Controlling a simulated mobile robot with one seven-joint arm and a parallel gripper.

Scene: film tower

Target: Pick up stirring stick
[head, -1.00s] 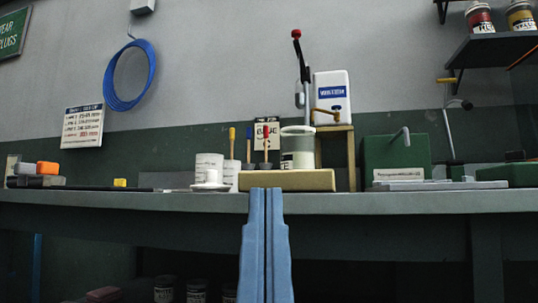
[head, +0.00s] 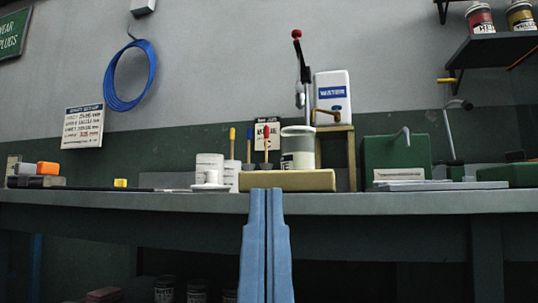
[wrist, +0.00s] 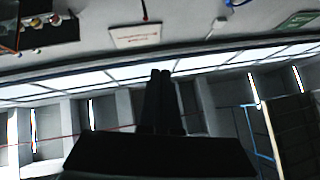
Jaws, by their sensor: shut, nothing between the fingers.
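Several thin upright sticks stand at the back of the bench in the head view: one with a yellow top (head: 232,140), one with a blue top (head: 249,142) and one with a red top (head: 266,143). I cannot tell which is the stirring stick; their lower ends are partly hidden by white tubs and a tan block (head: 290,180). My gripper (head: 265,189) is shut and empty, pointing up in front of the bench edge, below the sticks in the picture. In the wrist view my gripper (wrist: 161,72) shows dark fingers together, with no stick visible.
A green box (head: 396,158) is at right. The bench (head: 130,201) has a long front edge; its left middle is fairly clear.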

